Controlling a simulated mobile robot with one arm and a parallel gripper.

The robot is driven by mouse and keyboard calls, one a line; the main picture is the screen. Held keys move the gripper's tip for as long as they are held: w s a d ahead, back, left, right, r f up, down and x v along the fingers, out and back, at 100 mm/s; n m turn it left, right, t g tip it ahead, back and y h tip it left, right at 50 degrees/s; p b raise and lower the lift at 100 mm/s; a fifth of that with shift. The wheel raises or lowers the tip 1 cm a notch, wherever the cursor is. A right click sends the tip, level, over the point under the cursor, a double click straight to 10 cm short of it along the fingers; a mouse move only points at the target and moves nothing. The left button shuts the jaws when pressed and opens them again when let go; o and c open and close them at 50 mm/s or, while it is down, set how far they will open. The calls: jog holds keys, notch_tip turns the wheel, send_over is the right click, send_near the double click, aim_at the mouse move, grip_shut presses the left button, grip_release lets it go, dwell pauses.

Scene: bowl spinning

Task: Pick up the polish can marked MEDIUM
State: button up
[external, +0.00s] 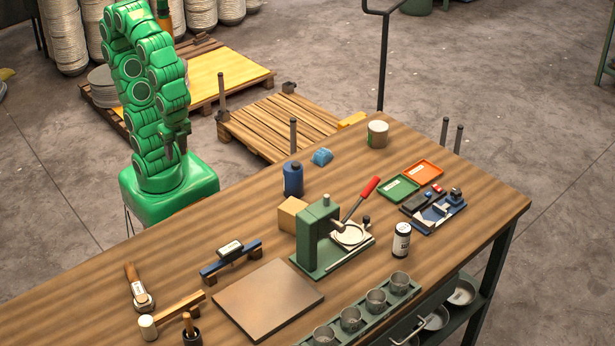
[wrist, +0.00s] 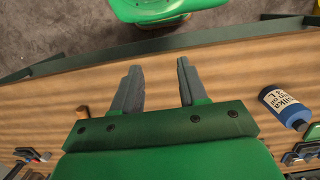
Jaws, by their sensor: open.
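A small can (external: 401,240) with a pale label and dark bands stands upright on the workbench, right of the green press; its lettering is too small to read. I cannot tell which can, if either, is marked MEDIUM. My gripper (external: 176,154) is open and empty, over the left side near my green base, far from both cans. In the wrist view its two grey fingers (wrist: 158,78) are spread apart above the bench edge, with nothing between them.
A blue bottle (external: 293,180) stands between my arm and the green press (external: 318,240) with its red lever. Green (external: 398,188) and orange (external: 424,173) trays lie at the right. A rack of metal cups (external: 376,302) lines the front. Bare wood surrounds the far can.

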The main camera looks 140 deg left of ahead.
jog(key=shift+o, duration=0.4)
jog(key=o, duration=1)
